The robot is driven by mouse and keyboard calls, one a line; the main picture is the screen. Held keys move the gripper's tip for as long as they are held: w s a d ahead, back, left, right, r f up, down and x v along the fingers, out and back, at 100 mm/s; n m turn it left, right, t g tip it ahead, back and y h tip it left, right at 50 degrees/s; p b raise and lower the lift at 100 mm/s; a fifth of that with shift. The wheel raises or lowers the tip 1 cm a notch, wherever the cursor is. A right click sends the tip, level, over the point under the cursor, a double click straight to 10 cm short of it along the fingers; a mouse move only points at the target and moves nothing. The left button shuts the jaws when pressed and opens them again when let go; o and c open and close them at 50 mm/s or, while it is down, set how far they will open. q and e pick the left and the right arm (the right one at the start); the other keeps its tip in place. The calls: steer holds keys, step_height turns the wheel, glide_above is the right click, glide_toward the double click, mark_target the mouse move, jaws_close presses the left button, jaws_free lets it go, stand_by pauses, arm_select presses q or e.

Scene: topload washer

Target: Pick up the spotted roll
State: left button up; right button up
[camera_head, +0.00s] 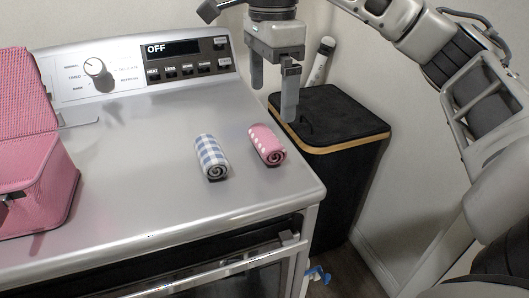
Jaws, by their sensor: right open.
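The spotted roll (267,145) is a pink rolled cloth with white dots. It lies on the silver washer top near the right edge, to the right of a blue and white checked roll (212,157). My right gripper (273,98) is open and empty, with its fingers pointing down. It shows above and beyond the spotted roll in the picture, apart from it. My left gripper is not in view.
A pink woven basket (40,190) with its lid up stands at the left. The control panel (140,66) runs along the back. A black stand (335,115) with a wooden edge and a white bottle (321,62) are at the right. The washer top (140,190) is mostly clear.

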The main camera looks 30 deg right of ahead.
mark_target(271, 131)
step_height(271, 131, down, 10)
steer(key=shift+s+r, duration=0.1)
steer(key=shift+r, duration=0.15)
steer(key=c, duration=1)
steer(key=shift+r, duration=0.1)
steer(key=shift+c, duration=0.2)
